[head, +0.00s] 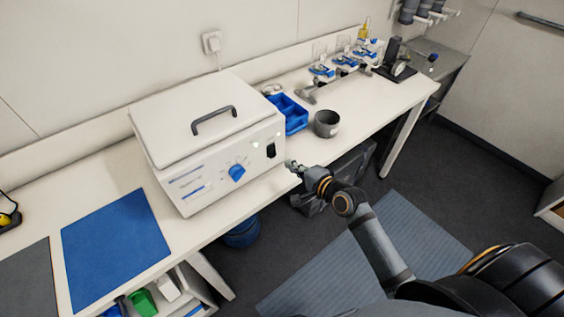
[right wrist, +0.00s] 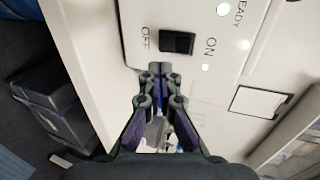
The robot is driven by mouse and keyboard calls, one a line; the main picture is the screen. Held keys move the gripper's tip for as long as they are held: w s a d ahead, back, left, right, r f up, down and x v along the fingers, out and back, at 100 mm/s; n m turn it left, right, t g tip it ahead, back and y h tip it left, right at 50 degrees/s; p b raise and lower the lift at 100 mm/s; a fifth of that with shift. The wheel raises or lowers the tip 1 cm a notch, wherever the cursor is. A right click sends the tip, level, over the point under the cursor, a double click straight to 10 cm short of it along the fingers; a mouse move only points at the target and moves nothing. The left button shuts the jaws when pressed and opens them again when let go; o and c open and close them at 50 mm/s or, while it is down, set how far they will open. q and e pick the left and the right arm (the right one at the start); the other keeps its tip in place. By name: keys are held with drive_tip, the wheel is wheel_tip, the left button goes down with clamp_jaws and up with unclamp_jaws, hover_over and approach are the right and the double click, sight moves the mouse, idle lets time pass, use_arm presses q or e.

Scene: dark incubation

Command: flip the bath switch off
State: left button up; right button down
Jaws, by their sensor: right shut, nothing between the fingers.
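The white bath (head: 205,135) stands on the bench with its lid closed. Its front panel has a blue knob (head: 236,173) and, at the right end, a black rocker switch (head: 271,150). In the right wrist view the switch (right wrist: 177,42) lies between the labels OFF on the left and ON on the right. I cannot tell which side is pressed in. Lights by READY and ON glow. My right gripper (head: 290,164) is shut and empty, its tips (right wrist: 155,70) just short of the switch, nearer its OFF end. Contact is not visible. My left gripper is not in view.
Blue bins (head: 290,114) and a dark grey pot (head: 327,124) stand right of the bath. A blue mat (head: 117,240) lies on the bench to its left. Several pipettes on a stand (head: 343,66) are at the back. The floor before the bench has a ribbed mat (head: 350,260).

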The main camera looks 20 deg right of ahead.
sight(275, 155)
drive_tip(key=x, duration=0.5)
drive_tip(key=shift+w+a+f+p, duration=0.1)
drive_tip(key=shift+w+p, duration=0.1)
drive_tip(key=shift+p, duration=0.1)
drive_tip(key=f+b, duration=0.1)
drive_tip(key=b, duration=0.1)
drive_tip(key=f+b, duration=0.1)
drive_tip(key=b, duration=0.2)
drive_tip(key=shift+w+a+t, duration=0.1)
drive_tip(key=shift+w+t, duration=0.15)
drive_tip(key=shift+t, duration=0.15)
drive_tip(key=shift+w+r+p, duration=0.1)
drive_tip(key=shift+r+p, duration=0.35)
drive_tip(key=shift+r, duration=0.25)
